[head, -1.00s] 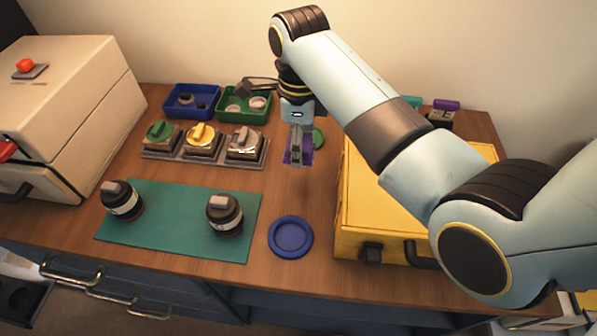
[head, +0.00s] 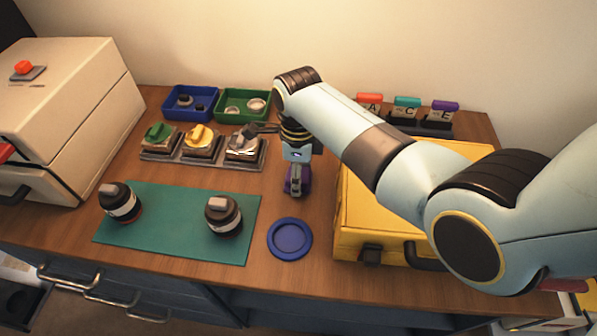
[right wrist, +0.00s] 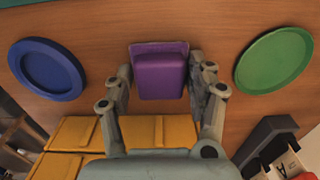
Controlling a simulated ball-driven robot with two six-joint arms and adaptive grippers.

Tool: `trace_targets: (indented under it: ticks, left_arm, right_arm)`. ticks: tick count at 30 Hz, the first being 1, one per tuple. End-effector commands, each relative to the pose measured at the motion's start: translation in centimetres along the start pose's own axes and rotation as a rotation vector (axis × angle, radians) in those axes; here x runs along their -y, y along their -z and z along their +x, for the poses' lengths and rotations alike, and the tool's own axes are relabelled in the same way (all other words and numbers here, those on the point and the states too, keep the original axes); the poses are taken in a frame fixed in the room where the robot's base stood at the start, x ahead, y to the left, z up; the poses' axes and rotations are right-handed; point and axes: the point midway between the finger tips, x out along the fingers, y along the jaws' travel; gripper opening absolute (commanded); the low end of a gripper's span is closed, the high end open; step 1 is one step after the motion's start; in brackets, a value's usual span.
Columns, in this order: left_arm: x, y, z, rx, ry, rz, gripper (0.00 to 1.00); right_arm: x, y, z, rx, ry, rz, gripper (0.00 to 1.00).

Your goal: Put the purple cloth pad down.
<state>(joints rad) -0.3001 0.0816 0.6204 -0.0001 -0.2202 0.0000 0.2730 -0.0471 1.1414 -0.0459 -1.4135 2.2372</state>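The purple cloth pad (head: 304,182) is low over the wooden table, between the yellow case and the teal mat. In the right wrist view the pad (right wrist: 160,75) is a purple block on a slightly wider base, between the two fingers. My right gripper (head: 295,180) points down with its fingers against the pad's two sides (right wrist: 161,68). I cannot tell whether the pad's underside touches the table. My left gripper is not in view.
A blue round lid (head: 290,239) lies in front of the pad. A green lid (right wrist: 274,60) lies on its other side. The yellow case (head: 380,215) stands to the right. Metal blocks with coloured knobs (head: 199,140) and the teal mat (head: 170,226) are left.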

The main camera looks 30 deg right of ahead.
Motion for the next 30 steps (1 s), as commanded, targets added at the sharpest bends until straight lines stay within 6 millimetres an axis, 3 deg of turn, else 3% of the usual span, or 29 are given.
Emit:
trace_targets:
  ticks: [1, 5, 16, 30]
  left_arm:
    - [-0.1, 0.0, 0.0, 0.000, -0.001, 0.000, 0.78]
    - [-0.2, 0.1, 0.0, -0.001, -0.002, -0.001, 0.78]
    - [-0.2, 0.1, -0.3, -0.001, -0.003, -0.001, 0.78]
    - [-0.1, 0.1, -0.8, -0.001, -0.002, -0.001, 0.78]
  right_arm:
    - [0.0, 0.0, 0.0, 0.000, 0.000, 0.000, 0.63]
    - [0.0, 0.0, 0.0, 0.000, 0.000, 0.000, 0.78]
    - [0.1, 0.0, -1.0, 0.001, 0.002, 0.000, 0.78]
    - [0.1, -0.1, -10.5, 0.002, 0.003, 0.000, 0.78]
